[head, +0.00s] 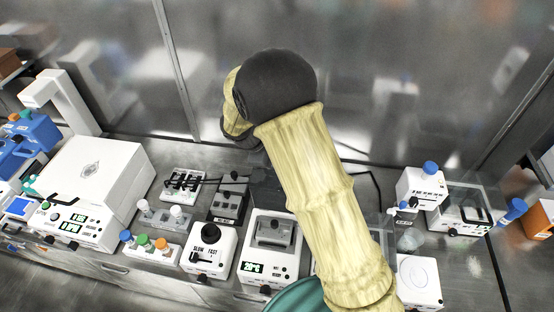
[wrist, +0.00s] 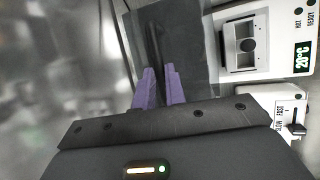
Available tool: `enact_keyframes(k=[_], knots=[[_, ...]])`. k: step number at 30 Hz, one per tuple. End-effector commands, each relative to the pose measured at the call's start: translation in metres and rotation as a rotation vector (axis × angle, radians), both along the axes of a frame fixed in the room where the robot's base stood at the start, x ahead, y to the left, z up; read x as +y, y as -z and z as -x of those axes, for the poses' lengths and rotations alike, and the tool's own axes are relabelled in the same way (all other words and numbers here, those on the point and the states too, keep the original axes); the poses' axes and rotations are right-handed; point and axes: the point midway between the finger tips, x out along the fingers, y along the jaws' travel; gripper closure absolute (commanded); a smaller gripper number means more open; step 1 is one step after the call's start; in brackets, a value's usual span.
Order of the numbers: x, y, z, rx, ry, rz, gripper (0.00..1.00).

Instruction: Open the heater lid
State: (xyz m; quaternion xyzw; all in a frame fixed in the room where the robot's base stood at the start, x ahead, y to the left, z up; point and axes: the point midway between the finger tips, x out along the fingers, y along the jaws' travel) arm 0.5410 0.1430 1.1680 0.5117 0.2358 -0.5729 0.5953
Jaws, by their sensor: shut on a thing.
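The heater (head: 255,262) is a white box with a green 20°C display, in the front middle of the bench in the head view. In the wrist view the heater (wrist: 289,82) is at the upper right, with its grey heating block uncovered. Its dark, see-through lid (wrist: 195,55) stands beside the block in the wrist view; in the head view the lid (head: 266,188) shows behind the heater, partly covered by my arm. My gripper (wrist: 159,80) has its purple fingers closed on the lid's dark edge or handle; the exact contact is hard to see. The fingers are hidden in the head view.
A white box with a SLOW/FAST lever (head: 208,250) stands just left of the heater. A white centrifuge-like machine (head: 100,170) is farther left. A metal wall rises behind the bench.

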Motion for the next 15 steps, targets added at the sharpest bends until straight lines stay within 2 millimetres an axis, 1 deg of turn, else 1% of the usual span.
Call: enact_keyframes(k=[1,7,15], knots=[[0.006,0.002,0.004,-0.019,-0.009,-0.007,1.0],[0.01,-0.003,0.026,-0.028,-0.008,-0.009,1.0],[0.01,-0.004,0.029,-0.026,-0.007,-0.008,1.0]])
